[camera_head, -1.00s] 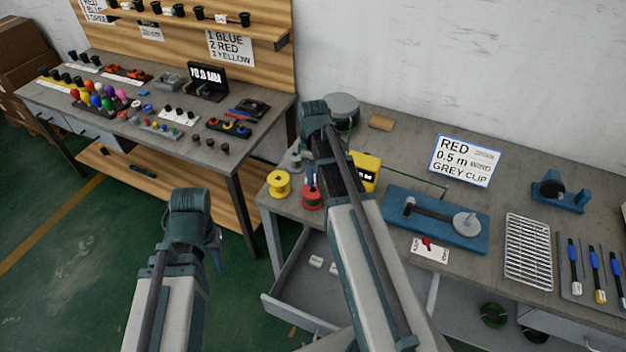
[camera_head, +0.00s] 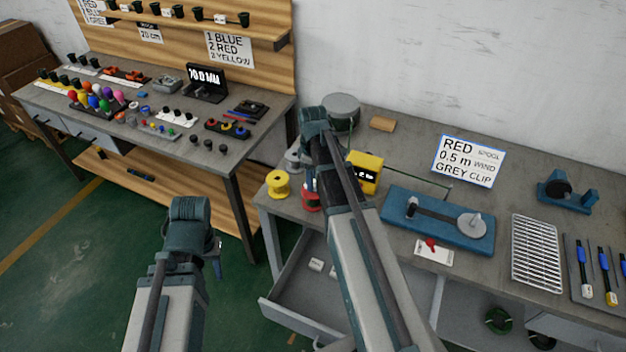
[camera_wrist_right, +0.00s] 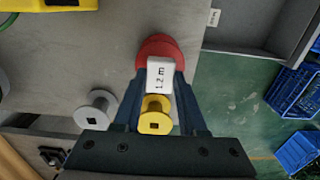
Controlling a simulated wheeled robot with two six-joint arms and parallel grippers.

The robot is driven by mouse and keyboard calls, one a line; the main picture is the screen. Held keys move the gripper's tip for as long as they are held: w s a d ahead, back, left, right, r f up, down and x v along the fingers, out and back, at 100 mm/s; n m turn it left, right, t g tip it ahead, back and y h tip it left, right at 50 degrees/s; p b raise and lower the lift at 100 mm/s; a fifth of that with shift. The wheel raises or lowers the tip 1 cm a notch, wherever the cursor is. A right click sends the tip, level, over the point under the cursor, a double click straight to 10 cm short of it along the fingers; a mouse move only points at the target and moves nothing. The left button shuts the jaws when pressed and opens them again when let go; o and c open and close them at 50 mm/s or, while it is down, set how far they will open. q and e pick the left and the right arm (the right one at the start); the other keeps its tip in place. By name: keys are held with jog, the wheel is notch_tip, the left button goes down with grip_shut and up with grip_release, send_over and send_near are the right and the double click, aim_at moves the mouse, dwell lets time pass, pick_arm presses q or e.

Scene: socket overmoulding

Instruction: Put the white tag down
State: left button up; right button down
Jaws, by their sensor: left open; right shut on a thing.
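A white tag marked "1.2 m" (camera_wrist_right: 160,73) is between the fingertips of my right gripper (camera_wrist_right: 161,82). In the right wrist view it overlaps the red spool (camera_wrist_right: 160,46); I cannot tell whether it touches the spool. In the head view my right gripper (camera_head: 309,184) points down at the red spool (camera_head: 311,203) on the right bench, and the tag is hidden there. My left gripper (camera_head: 217,262) is mostly hidden behind its own arm, low at the left, away from the benches; it is open.
A yellow spool (camera_head: 278,186) and a grey spool (camera_wrist_right: 96,110) stand close to the red one. A yellow device (camera_head: 364,172) and a blue fixture (camera_head: 437,220) are to the right. Below, an open drawer (camera_head: 290,312) holds white tags (camera_head: 316,264). Blue bins (camera_wrist_right: 296,92) lie beyond the bench edge.

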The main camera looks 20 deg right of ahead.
jog(key=shift+f+b, duration=0.35)
jog(key=shift+f, duration=0.15)
jog(key=shift+c, duration=2.3)
grip_release()
jog(key=shift+r, duration=0.15)
notch_tip(320, 180, up, 13)
jog(key=p, duration=1.3)
jog(key=s+a+m, duration=0.2)
jog(key=s+a, duration=0.6)
jog(key=a, duration=0.3)
jog(key=s+a+m+h, duration=0.1)
jog(key=s+a+m, duration=0.1)
jog(key=s+a, duration=0.7)
jog(key=a, duration=0.3)
jog(key=shift+s+m, duration=0.15)
jog(key=shift+m, duration=0.15)
